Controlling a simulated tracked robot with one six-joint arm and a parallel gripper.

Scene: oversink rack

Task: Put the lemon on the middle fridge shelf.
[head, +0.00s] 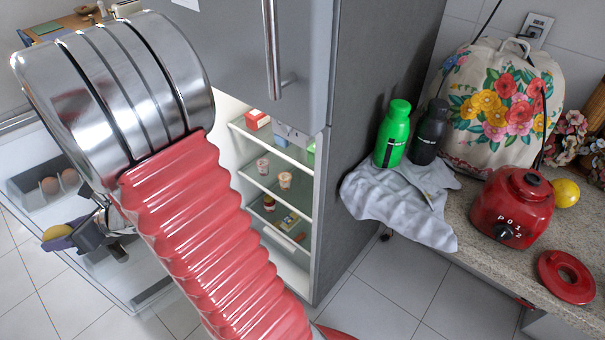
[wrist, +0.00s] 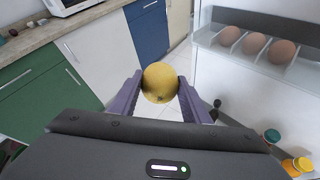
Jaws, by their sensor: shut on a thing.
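My gripper (wrist: 159,88) is shut on a yellow lemon (wrist: 160,80), held between its two purple fingers in the wrist view. In the head view my gripper (head: 66,233) is at the lower left with the lemon (head: 55,231) partly covered by a finger, in front of the open fridge door. The fridge stands open right of my arm. Its middle shelf (head: 298,206) carries two small cups and has some bare room. My arm hides the left part of the shelves.
The open fridge door (head: 40,160) holds eggs. Bottles stand low in the door in the wrist view. The shelf above holds a red box (head: 257,119); the one below holds small packs. The right counter holds bottles, a cloth, a red blender base (head: 512,208) and another yellow fruit (head: 566,193).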

